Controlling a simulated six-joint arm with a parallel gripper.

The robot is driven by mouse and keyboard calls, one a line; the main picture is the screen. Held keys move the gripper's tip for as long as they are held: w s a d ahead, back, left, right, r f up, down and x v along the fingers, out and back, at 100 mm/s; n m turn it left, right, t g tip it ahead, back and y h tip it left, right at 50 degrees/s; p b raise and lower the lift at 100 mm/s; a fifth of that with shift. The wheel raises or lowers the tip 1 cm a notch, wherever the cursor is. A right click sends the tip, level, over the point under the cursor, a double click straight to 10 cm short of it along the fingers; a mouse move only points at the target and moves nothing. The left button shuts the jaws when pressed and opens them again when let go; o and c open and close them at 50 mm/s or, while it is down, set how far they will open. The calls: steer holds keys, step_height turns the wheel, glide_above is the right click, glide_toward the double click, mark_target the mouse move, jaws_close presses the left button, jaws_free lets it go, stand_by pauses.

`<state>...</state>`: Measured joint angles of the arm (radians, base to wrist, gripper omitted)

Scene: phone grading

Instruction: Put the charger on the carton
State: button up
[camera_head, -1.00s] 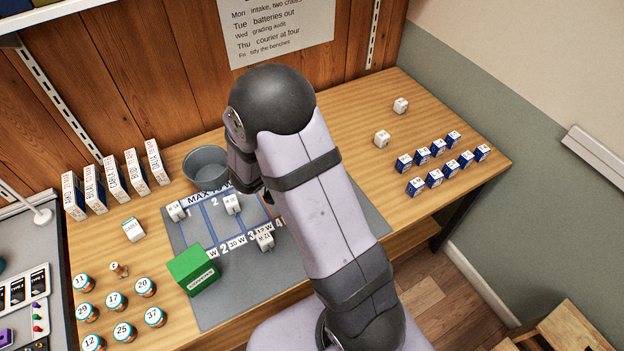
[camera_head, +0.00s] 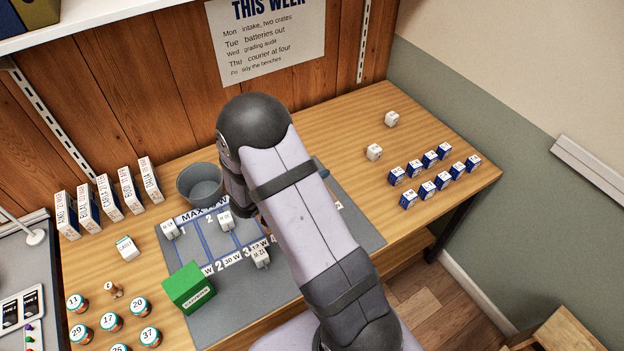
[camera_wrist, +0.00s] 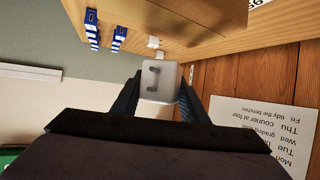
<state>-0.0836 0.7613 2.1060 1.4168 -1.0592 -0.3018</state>
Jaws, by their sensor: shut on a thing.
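My gripper (camera_wrist: 158,86) is shut on a white charger (camera_wrist: 160,80) with two dark pins, seen in the wrist view. The charger is held clear of the table between the two dark fingers. In the head view my own arm hides the charger and most of the gripper. A brown, flat-faced thing (camera_wrist: 205,10) shows at the top of the wrist view; it looks like cardboard, but I cannot tell for sure that it is the carton. Other white chargers stand on the grey mat (camera_head: 235,290), one at its left (camera_head: 170,230), one near the middle (camera_head: 225,219).
A green box (camera_head: 189,287) stands on the mat's left front. A grey bucket (camera_head: 200,185) is behind the mat. Upright white boxes (camera_head: 107,197) and numbered jars (camera_head: 111,321) are at left. Small blue-and-white boxes (camera_head: 429,188) and two white cubes (camera_head: 374,152) are at right.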

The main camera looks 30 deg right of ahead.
steer(key=shift+f, duration=0.1)
steer(key=shift+f+p, duration=0.4)
steer(key=shift+f, duration=1.6)
steer(key=shift+f, duration=0.1)
steer(key=o, duration=1.1)
steer(key=b+v, duration=0.3)
steer(key=v, duration=0.9)
steer(key=shift+w, duration=0.1)
